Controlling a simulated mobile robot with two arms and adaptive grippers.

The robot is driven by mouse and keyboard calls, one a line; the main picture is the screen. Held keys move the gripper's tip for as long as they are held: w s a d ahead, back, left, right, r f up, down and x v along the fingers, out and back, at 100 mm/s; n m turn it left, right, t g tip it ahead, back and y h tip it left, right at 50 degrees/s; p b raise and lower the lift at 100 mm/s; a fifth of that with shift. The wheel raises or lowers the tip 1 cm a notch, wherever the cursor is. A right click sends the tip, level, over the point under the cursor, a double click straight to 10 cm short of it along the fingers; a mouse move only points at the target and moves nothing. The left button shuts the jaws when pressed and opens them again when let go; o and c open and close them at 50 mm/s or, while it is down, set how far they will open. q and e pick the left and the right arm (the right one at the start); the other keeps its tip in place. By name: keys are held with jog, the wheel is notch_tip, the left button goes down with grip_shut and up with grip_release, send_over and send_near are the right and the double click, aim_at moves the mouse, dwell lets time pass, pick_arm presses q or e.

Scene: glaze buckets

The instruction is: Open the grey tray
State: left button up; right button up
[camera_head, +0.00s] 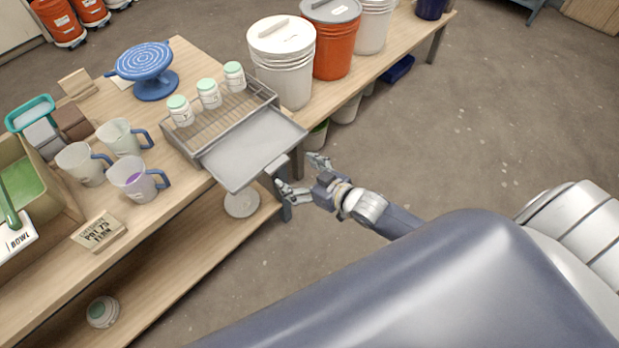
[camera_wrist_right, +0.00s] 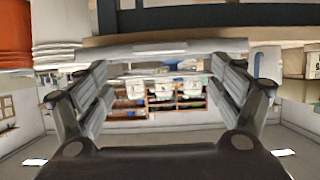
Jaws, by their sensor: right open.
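The grey tray (camera_head: 252,146) is a flat, shallow slab that sticks out of the wire rack frame (camera_head: 184,150) over the table's front edge. A small handle (camera_head: 277,165) shows at its front edge. My right gripper (camera_head: 300,176) is open just in front of that edge, its fingers spread and empty. In the right wrist view, a grey bar, apparently the tray's front (camera_wrist_right: 160,48), runs across above the open fingers (camera_wrist_right: 162,85). I cannot tell whether they touch it. My left gripper is out of view.
Several white jars (camera_head: 209,94) stand on the rack. A white bucket (camera_head: 284,65) and an orange bucket (camera_head: 332,45) stand behind it. Measuring jugs (camera_head: 138,182) and a blue turntable (camera_head: 146,62) are to the left.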

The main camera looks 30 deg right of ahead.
jog(key=shift+v, duration=2.25)
jog(key=shift+f, duration=0.1)
jog(key=s+d+f+m+g+h+b, duration=0.15)
jog(key=s+f, duration=0.25)
jog(key=f, duration=0.5)
jog(key=s+d+f+g+h, duration=0.1)
jog(key=s+d+f+g, duration=0.3)
jog(key=f, duration=0.6)
jog(key=s+d+f+h, duration=0.1)
jog(key=s+f+h, duration=0.1)
jog(key=s+f, duration=0.5)
jog(key=s+a+f+g, duration=0.2)
jog(key=s+f+g, duration=0.1)
jog(key=s+f, duration=0.5)
jog(key=s+a+f+g+b, duration=0.1)
jog(key=s+a+f+g, duration=0.1)
jog(key=s+f, duration=0.7)
jog(key=s+g, duration=0.1)
jog(key=s, duration=0.5)
jog(key=shift+s+a+b, duration=0.3)
